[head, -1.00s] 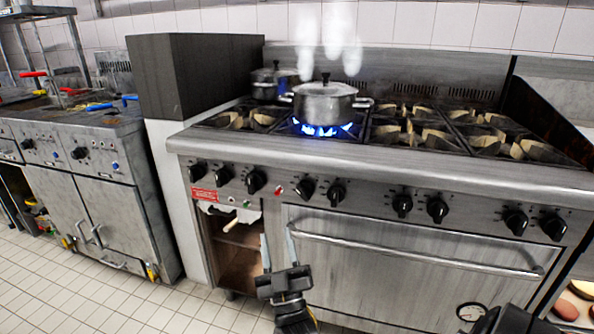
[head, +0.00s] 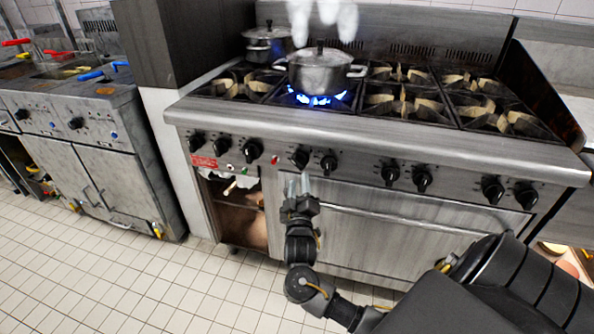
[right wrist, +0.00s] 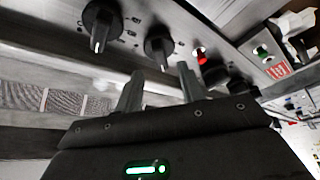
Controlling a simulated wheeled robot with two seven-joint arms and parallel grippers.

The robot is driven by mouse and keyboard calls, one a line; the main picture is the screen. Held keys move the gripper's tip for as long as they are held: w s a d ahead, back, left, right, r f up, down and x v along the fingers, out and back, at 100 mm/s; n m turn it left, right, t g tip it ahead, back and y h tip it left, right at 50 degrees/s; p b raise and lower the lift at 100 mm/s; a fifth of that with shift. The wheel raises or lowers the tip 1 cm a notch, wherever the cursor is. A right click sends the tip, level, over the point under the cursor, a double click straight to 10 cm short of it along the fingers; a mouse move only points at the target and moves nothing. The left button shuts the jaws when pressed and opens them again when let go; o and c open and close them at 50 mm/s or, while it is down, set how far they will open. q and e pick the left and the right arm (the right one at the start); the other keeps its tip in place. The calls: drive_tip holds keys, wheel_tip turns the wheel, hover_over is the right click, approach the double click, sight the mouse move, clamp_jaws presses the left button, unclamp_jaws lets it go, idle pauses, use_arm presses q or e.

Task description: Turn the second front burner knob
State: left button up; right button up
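The stove's front panel (head: 355,168) carries a row of several black knobs. One knob (head: 299,159), just right of a small red light (head: 275,160), has my right gripper (head: 298,182) close below it. The gripper's two fingers are apart and empty. In the right wrist view this knob (right wrist: 158,45) shows just beyond and between the fingertips, apparently not touched. A neighbouring knob (head: 328,164) sits to its right; in the wrist view that knob (right wrist: 100,25) is on the left. The frames do not label which knob is second. My left gripper is out of view.
A lidded pot (head: 320,72) steams on a burner with a blue flame (head: 318,99). Another pot (head: 267,45) stands behind it. A long oven handle (head: 400,225) sticks out below the panel, right of the gripper. Open tiled floor (head: 130,285) lies at the left.

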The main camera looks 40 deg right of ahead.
sight(298, 167)
drive_tip(key=x, duration=0.4)
drive_tip(key=shift+w, duration=0.1)
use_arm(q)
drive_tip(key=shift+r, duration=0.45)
use_arm(e)
drive_tip(key=shift+w+d+r, duration=0.2)
drive_tip(key=shift+w+d, duration=0.25)
drive_tip(key=shift+w, duration=0.05)
drive_tip(key=shift+c, duration=0.5)
clamp_jaws()
